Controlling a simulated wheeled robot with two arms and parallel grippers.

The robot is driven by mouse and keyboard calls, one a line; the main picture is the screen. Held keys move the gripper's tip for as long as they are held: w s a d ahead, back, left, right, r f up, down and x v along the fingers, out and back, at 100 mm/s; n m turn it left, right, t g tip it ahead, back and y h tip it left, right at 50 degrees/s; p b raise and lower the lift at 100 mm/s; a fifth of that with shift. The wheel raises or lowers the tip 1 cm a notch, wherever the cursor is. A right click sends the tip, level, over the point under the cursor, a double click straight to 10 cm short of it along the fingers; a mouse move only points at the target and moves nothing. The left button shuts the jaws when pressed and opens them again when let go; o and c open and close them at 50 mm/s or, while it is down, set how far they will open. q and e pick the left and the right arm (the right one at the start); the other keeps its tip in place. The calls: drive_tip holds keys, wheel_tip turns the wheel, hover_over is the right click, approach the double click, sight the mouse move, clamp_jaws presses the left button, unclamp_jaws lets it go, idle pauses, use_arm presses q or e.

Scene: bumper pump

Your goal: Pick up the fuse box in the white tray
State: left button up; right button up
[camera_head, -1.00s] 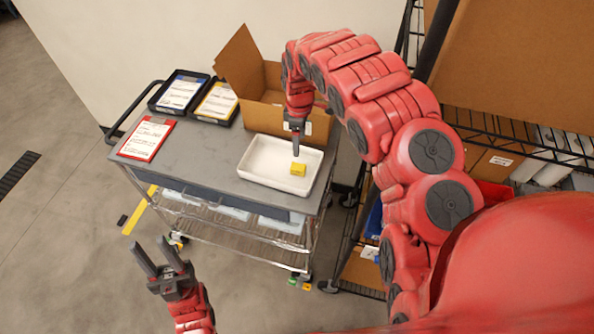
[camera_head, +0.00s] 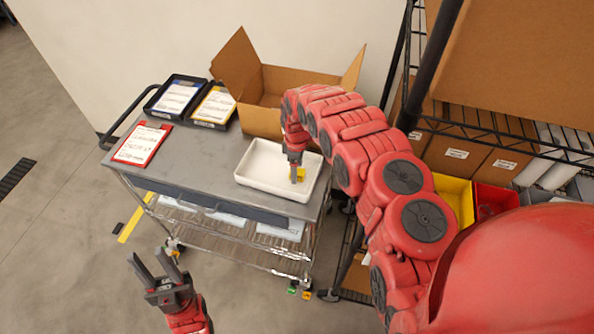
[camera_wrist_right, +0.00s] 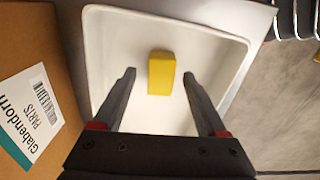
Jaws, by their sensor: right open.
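The fuse box is a small yellow block (camera_wrist_right: 161,73) lying in the white tray (camera_wrist_right: 98,40). In the head view the yellow fuse box (camera_head: 300,174) is partly hidden behind my right gripper (camera_head: 294,174), which points down into the white tray (camera_head: 262,186). In the right wrist view my right gripper (camera_wrist_right: 158,82) is open, with one finger on each side of the fuse box and gaps between them. My left gripper (camera_head: 155,269) is open and empty, off the front of the cart at lower left.
An open cardboard box (camera_head: 262,119) stands behind the tray on the grey cart top (camera_head: 208,160). Two black bins (camera_head: 178,97) and a red-framed sheet (camera_head: 142,145) lie to the left. A wire shelf (camera_head: 520,140) with boxes and bins stands at right.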

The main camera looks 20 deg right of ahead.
drive_tip(key=shift+f, duration=0.7)
drive_tip(key=shift+s, duration=0.1)
clamp_jaws()
